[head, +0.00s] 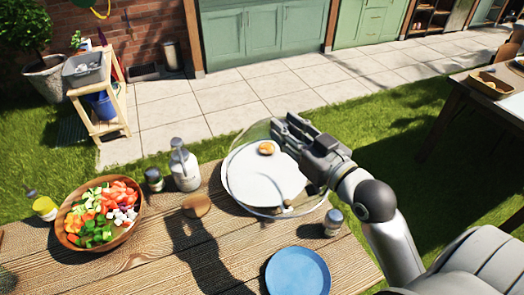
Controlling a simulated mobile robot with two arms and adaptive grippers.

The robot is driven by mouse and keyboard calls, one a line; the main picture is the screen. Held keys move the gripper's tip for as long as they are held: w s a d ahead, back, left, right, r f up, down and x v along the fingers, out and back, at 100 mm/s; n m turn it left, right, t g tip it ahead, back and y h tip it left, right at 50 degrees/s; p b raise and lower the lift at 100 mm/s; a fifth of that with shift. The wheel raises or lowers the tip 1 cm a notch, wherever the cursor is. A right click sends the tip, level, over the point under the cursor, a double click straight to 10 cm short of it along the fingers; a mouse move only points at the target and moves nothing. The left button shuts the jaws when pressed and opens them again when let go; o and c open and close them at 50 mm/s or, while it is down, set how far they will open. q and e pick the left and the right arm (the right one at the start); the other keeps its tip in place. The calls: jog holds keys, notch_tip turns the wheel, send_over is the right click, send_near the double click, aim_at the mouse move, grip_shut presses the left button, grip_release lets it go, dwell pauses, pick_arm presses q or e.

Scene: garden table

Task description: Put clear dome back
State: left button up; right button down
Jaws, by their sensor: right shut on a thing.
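The clear dome (235,150) is see-through, and its faint outline shows around and above a round white plate (262,183) at the table's far edge. My right gripper (287,130) reaches in from the right and is shut on the dome at its upper right side. I cannot tell whether the dome's rim touches the plate or is a little above it. A small orange-brown piece of food (266,148) shows through the dome near the plate's far side. A small brown item (288,206) shows near its front edge. My left gripper is not in view.
On the wooden table (150,270) stand a salad bowl (70,225), a bottle (185,168), a dark-topped shaker (154,180), another shaker (333,222), a yellow container (43,207) and a blue plate (297,272). A round brown item (196,206) lies left of the white plate.

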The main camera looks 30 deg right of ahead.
jog(key=shift+w+d+f+b, duration=0.2)
jog(key=shift+f+b, duration=0.05)
jog(key=shift+b, duration=0.95)
jog(key=shift+w+f+b, duration=0.2)
jog(key=shift+w+b, duration=0.2)
jog(key=shift+b, duration=0.15)
jog(key=w, duration=0.2)
jog(key=w+d+f+p, duration=0.1)
jog(key=w, duration=0.1)
jog(key=w+f, duration=0.1)
jog(key=w, duration=0.1)
jog(key=shift+w+d+f, duration=0.2)
jog(key=shift+w+f, duration=0.05)
jog(key=shift+w, duration=0.15)
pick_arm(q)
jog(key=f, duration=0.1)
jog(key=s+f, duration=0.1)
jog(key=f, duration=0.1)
pick_arm(e)
jog(key=w+f, duration=0.4)
jog(key=f, duration=0.5)
jog(key=shift+w+d, duration=0.35)
jog(key=shift+d, duration=0.1)
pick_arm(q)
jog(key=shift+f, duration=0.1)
pick_arm(e)
jog(key=shift+f, duration=0.15)
